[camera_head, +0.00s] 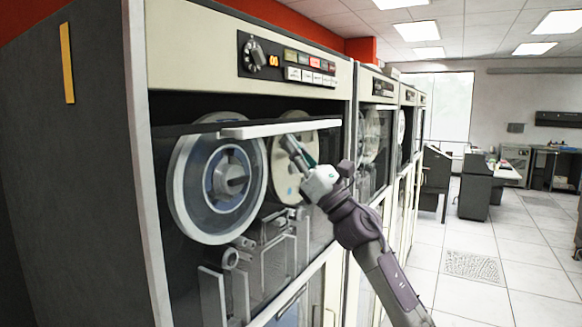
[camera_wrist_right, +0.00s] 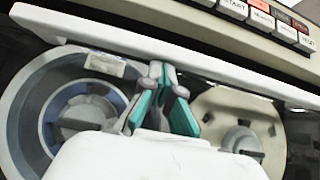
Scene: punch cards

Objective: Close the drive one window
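The drive one window is a clear pane on the nearest tape cabinet, with a pale handle bar (camera_head: 280,129) along its top edge. A dark gap shows between the bar and the control panel above. In the right wrist view the bar (camera_wrist_right: 110,38) crosses above the fingers. My right gripper (camera_head: 290,142) is just below the bar, in front of the right reel. Its teal-padded fingers (camera_wrist_right: 162,70) come together at the tips, with nothing seen between them. I cannot tell whether they touch the bar. My left gripper is not in view.
Two tape reels, left (camera_head: 217,188) and right (camera_head: 292,160), sit behind the pane. The control panel (camera_head: 288,63) with buttons and a knob is above. More cabinets (camera_head: 378,130) stand to the right. The tiled floor (camera_head: 480,300) there is open.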

